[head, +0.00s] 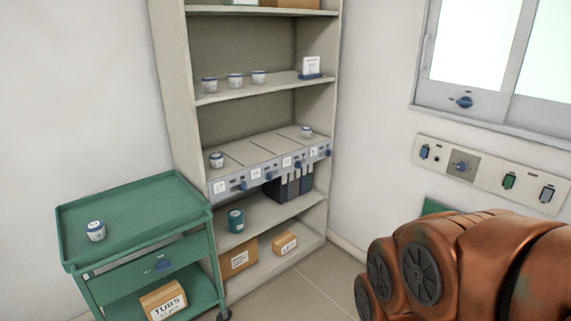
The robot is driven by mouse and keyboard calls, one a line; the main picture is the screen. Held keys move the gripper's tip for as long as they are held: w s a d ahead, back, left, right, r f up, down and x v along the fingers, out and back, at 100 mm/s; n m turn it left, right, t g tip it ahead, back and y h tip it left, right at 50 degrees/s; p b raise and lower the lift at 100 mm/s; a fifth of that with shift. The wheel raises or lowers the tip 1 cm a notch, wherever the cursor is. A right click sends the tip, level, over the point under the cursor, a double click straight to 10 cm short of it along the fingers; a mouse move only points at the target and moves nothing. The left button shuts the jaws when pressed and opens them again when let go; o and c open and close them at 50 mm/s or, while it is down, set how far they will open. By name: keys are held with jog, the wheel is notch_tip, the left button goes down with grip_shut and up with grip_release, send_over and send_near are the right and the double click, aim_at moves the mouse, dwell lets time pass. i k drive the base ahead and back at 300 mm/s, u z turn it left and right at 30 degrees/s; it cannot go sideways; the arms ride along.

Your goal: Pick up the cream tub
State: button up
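Several small pale tubs with blue bands are in view, and I cannot tell which one is the cream tub. One tub (96,231) stands on the top tray of the green cart. Three stand in a row on the upper shelf: a left tub (210,85), a middle tub (236,80) and a right tub (258,77). Below, one tub (216,160) stands at the left of the sectioned shelf and another tub (306,131) at its far right. My gripper is out of view; only my copper arm shows at lower right.
The green cart (135,205) stands left of the beige shelf unit (171,90). A green tin (236,220), dark binders (290,186) and cardboard boxes (238,261) fill the lower shelves. A switch panel (490,173) and window (470,45) are on the right wall. Some floor is clear.

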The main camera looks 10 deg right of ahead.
aim_at(95, 230)
jog(key=u, duration=1)
jog(key=k, duration=0.35)
jog(key=z, duration=1)
jog(key=k, duration=1)
jog(key=z, duration=0.55)
jog(key=i, duration=1.7)
jog(key=u, duration=0.8)
jog(key=i, duration=1.55)
jog(key=u, duration=2.05)
jog(key=i, duration=0.7)
jog(key=u, duration=0.7)
